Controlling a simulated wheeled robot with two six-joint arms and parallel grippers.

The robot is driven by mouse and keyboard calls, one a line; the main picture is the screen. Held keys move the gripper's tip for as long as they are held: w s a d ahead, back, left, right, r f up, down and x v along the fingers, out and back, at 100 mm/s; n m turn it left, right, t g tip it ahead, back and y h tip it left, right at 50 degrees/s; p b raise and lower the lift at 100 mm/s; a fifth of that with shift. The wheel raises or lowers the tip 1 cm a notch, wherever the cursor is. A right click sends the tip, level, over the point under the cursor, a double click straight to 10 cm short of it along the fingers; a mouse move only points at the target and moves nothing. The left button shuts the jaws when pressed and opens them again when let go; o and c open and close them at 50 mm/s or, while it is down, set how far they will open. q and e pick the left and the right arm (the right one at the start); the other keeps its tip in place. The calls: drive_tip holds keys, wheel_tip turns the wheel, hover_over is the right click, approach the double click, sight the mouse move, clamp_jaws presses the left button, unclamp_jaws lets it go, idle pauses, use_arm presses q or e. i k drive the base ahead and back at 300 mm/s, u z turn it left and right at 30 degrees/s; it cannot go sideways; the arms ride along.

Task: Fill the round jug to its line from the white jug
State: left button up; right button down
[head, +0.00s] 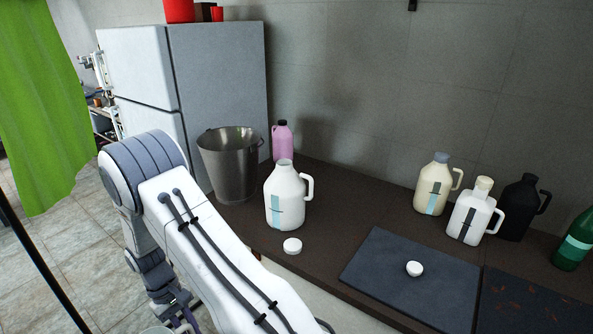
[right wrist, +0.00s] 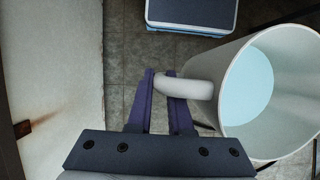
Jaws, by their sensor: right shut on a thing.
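The white jug (head: 287,200) stands upright and uncapped on the dark counter, with a light-blue strip on its front and its handle to the right. A white cap (head: 292,246) lies in front of it. In the right wrist view my right gripper (right wrist: 160,80) is shut on the handle of the wide-mouthed round jug (right wrist: 296,118), which holds pale blue liquid. The head view shows my right gripper (head: 183,319) at the bottom left, away from the counter, with only a piece of the jug's rim (head: 155,330). Its line is hidden. My left gripper is out of view.
A steel bucket (head: 229,172) and a pink bottle (head: 282,141) stand behind the white jug. Several capped jugs, including a white one (head: 473,215), stand at right. A dark mat (head: 380,265) bears another white cap (head: 414,268). The counter between is clear.

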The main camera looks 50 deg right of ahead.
sight(285, 198)
drive_tip(key=z, duration=0.65)
